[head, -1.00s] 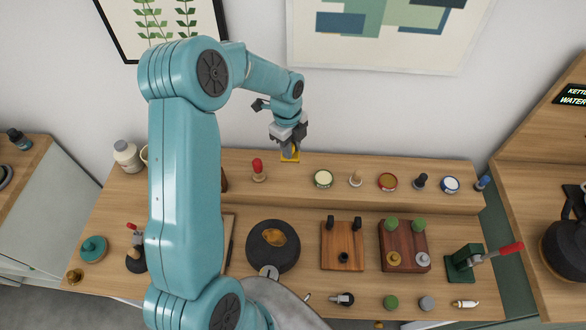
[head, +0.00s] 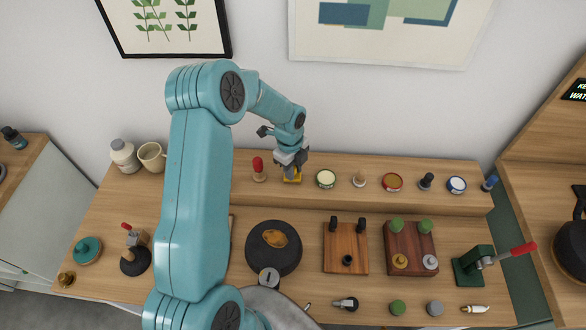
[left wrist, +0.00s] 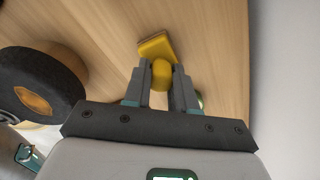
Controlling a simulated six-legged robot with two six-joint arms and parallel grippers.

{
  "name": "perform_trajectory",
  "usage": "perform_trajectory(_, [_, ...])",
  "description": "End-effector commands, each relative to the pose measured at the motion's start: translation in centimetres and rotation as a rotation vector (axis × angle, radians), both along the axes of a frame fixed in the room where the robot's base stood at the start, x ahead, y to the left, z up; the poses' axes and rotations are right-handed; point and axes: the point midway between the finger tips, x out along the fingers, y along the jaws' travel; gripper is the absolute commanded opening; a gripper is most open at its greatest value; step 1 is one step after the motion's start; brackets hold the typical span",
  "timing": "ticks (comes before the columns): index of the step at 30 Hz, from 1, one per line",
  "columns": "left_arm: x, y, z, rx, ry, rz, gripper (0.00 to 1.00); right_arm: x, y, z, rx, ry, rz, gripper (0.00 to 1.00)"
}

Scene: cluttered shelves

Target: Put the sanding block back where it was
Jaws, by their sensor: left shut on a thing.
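The sanding block is a yellow block (head: 292,178) with a rounded yellow grip; it is at the raised back shelf (head: 220,160), between a red-handled tool (head: 258,169) and a pale round tin (head: 326,179). My left gripper (head: 291,166) is above it, shut on its grip. In the left wrist view the block (left wrist: 156,46) shows beyond the fingertips (left wrist: 161,76), with the grip between them. The block is at or just above the shelf top; I cannot tell if it touches. My right gripper is not in view.
Along the shelf to the right stand a small knob-topped tool (head: 360,179), a brown tin (head: 392,182) and a blue-white tin (head: 456,185). A black round dish (head: 273,260) and wooden boards (head: 345,260) lie on the lower bench. A mug (head: 151,157) stands at left.

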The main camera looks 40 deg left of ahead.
Motion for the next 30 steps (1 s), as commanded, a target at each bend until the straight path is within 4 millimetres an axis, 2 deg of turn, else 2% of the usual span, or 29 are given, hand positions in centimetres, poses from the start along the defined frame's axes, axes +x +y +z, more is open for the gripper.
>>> perform_trajectory(1, [0.0, 0.0, -0.4, 0.0, 0.0, 0.0, 0.0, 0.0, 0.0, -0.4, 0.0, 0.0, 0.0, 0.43])
perform_trajectory(2, [0.0, 0.0, -0.2, 0.0, 0.0, 0.0, 0.32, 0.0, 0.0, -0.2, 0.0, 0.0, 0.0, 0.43])
perform_trajectory(3, [0.0, 0.0, -0.2, 0.0, 0.0, 0.0, 0.45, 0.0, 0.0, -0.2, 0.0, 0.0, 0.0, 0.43])
perform_trajectory(4, [0.0, 0.0, -0.2, 0.0, 0.0, 0.0, 0.51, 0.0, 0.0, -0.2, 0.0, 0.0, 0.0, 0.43])
perform_trajectory(14, [0.0, 0.0, 0.3, 0.0, 0.0, 0.0, 0.51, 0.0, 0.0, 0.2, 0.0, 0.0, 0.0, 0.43])
perform_trajectory(17, [0.0, 0.1, 1.8, 0.001, -0.002, 0.0, 0.51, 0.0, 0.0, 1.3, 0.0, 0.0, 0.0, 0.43])
perform_trajectory(22, [-0.1, 0.3, 6.0, 0.0, -0.002, 0.001, 0.51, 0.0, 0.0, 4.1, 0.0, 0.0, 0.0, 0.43])
perform_trajectory(25, [-0.1, 0.4, 8.1, 0.001, -0.002, 0.0, 0.51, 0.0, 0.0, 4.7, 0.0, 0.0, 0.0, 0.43])
perform_trajectory(30, [-0.2, 0.7, 10.6, 0.001, -0.003, 0.001, 0.51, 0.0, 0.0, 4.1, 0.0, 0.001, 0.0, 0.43])
